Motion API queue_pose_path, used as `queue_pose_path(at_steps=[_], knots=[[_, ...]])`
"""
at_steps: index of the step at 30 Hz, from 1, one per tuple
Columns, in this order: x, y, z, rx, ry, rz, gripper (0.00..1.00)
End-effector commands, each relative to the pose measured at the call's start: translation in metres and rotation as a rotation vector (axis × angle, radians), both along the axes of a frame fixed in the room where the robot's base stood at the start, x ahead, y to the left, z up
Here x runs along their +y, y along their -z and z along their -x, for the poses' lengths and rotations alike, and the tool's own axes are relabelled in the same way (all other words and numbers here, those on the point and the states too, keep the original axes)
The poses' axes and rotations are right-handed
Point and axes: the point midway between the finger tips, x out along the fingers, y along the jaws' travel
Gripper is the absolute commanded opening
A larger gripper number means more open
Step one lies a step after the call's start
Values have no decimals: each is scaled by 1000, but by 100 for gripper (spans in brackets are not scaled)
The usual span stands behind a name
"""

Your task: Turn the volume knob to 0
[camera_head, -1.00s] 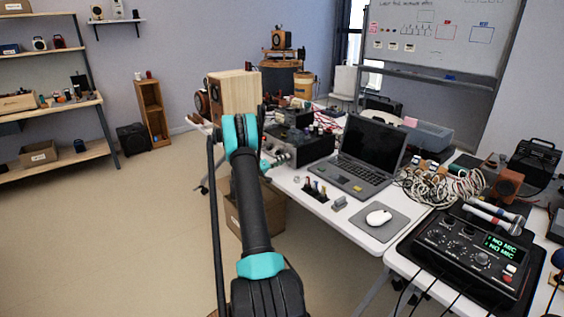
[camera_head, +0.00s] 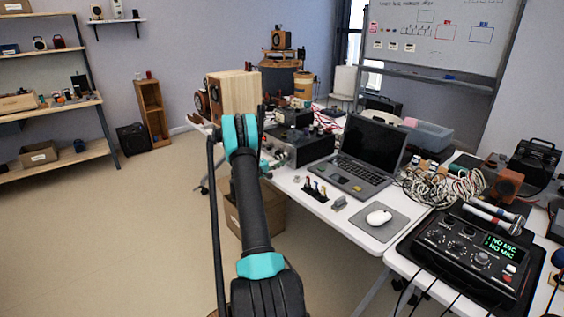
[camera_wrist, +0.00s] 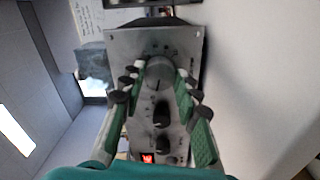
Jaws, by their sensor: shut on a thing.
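The volume knob appears to be the large grey round knob (camera_wrist: 159,72) on the metal front panel (camera_wrist: 122,45) in the wrist view. My gripper (camera_wrist: 159,80) has one green finger on each side of this knob and is shut on it. The knob's pointer and scale are too blurred to read. In the head view the dark amplifier box (camera_head: 306,149) stands on the white table, with my gripper (camera_head: 276,160) at its front. My arm hides part of that front, and the knob cannot be made out there.
An open laptop (camera_head: 370,152) stands right of the amplifier. A wooden speaker (camera_head: 236,92) stands behind it. A cardboard box (camera_head: 240,215) sits below the table. The floor at left is clear.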

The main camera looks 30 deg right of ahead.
Motion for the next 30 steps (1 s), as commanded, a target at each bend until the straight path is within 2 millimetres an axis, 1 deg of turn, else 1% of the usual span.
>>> queue_pose_path(at_steps=[21, 30], knots=[[1, 1, -1, 674, -2, 52, 2], [1, 1, -1, 897, -2, 70, 2]])
